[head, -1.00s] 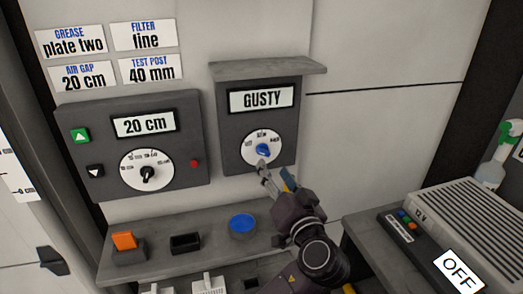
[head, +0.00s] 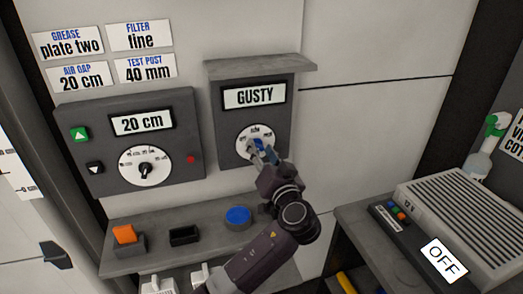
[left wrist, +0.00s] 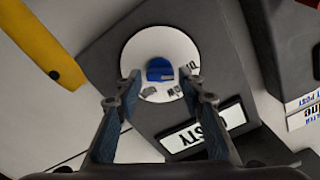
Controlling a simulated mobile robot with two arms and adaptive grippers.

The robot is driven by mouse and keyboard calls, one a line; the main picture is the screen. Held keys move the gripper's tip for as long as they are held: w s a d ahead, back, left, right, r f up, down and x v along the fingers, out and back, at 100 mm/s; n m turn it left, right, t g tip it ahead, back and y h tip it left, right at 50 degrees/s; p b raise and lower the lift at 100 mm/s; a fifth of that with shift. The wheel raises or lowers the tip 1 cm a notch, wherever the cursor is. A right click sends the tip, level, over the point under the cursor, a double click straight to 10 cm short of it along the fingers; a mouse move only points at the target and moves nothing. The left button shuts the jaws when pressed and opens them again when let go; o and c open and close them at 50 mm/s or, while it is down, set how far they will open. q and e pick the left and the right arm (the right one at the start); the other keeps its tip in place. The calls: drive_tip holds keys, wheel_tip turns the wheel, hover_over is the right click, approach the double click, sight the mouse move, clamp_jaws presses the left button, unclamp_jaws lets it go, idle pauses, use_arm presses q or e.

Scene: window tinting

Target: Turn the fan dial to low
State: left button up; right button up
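The fan dial is a blue knob (head: 258,145) on a round white face (head: 243,138), on a dark hooded wall panel (head: 227,120). The display above it (head: 254,97) reads GUSTY. The knob (left wrist: 160,69) also shows in the left wrist view, with the printed marks partly hidden; I cannot read its setting. My left gripper (head: 264,154) is at the dial. In the left wrist view its fingers (left wrist: 160,80) are open, one on each side of the knob, with gaps between them and it. My right gripper is not in view.
Left of the fan panel is another panel (head: 185,115) with a 20 cm display and a black knob (head: 145,169). Below is a shelf (head: 208,240) with an orange switch (head: 124,233) and a blue button (head: 238,215). A 12 V unit marked OFF stands at right (head: 460,215).

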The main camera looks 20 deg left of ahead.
use_arm(q)
drive_tip(key=c, duration=0.5)
drive_tip(key=shift+c, duration=1.5)
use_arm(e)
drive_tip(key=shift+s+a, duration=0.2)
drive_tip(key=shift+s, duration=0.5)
